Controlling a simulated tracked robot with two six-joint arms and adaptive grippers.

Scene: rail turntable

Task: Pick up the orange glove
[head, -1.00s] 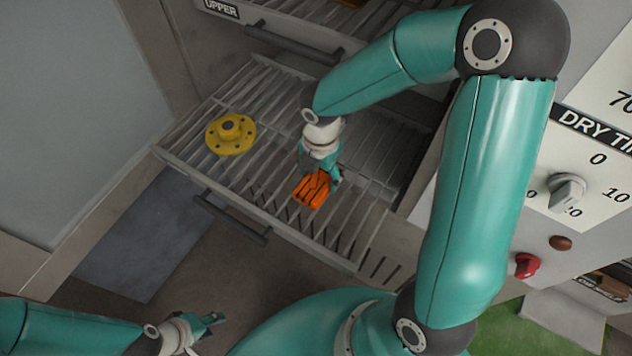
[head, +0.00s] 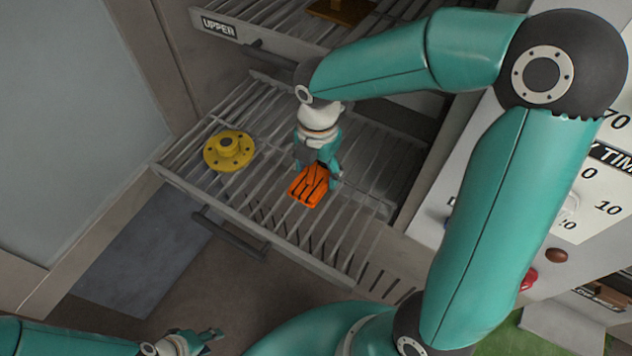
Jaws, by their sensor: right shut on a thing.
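The orange glove (head: 308,188) is at the pulled-out wire rack (head: 258,205), right of its middle. My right gripper (head: 318,170) reaches down over the rack from above and is shut on the glove's far end. I cannot tell whether the glove still touches the rack bars. My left gripper (head: 208,340) is low at the lower left, in front of the rack and away from it; its fingers look apart and nothing shows between them.
A yellow flanged part (head: 229,151) lies on the rack's left side. The rack's front handle (head: 230,236) sticks out toward me. Above is an upper drawer labelled UPPER (head: 219,27). A dial panel (head: 597,200) stands at the right, partly behind my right arm.

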